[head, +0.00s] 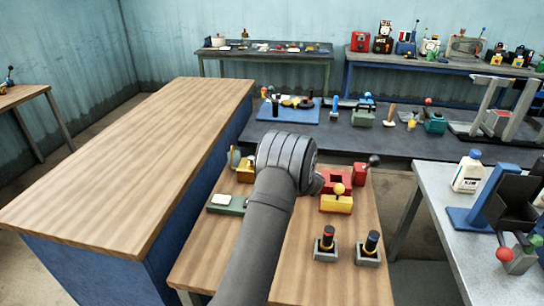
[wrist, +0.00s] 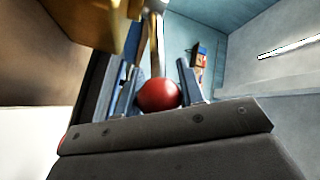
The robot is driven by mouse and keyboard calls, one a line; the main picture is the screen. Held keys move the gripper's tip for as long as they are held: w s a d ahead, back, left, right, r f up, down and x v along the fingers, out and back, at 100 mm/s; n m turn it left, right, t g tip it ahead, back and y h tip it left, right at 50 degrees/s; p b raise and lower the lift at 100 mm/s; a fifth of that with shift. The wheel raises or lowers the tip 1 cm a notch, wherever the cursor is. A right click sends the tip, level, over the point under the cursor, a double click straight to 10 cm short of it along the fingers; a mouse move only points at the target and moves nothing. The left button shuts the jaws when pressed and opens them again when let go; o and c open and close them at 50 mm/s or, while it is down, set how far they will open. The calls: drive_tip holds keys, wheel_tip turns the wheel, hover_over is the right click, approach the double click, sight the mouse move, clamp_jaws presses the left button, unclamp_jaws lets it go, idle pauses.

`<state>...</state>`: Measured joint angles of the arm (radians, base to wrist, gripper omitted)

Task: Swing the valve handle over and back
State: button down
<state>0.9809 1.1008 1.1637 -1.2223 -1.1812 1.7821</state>
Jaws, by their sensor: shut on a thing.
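The valve handle shows in the wrist view as a red ball (wrist: 158,95) on a metal rod (wrist: 155,40). The rod runs up to the top edge, beside a blurred yellow part (wrist: 100,25). My gripper (wrist: 159,88) has its blue fingers on either side of the red ball and is shut on it. In the head view my own arm covers the gripper and the held handle. A yellow block (head: 246,170) shows just left of my wrist on the wooden table (head: 330,285); I cannot tell whether it belongs to this valve.
Right of my arm are a red and yellow box (head: 336,203) and a red block with a dark-knobbed lever (head: 361,174). Two dark upright knobs on grey bases, one (head: 325,242) and another (head: 370,246), stand nearer. A green box (head: 228,204) lies left.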

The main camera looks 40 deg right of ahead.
drive_tip(key=shift+w+a, duration=0.2)
drive_tip(key=shift+a, duration=0.05)
drive_tip(key=c, duration=0.9)
unclamp_jaws()
drive_tip(key=shift+c, duration=0.2)
drive_tip(key=shift+d, duration=0.1)
drive_tip(key=shift+s, duration=0.1)
drive_tip(key=shift+r, duration=0.2)
wheel_tip(320, 180, up, 4)
drive_tip(key=shift+r, duration=0.1)
drive_tip(key=s+d+r, duration=0.3)
drive_tip(key=s+r, duration=0.3)
drive_tip(key=s, duration=0.5)
drive_tip(key=shift+d+r, duration=0.2)
drive_tip(key=shift+d, duration=0.05)
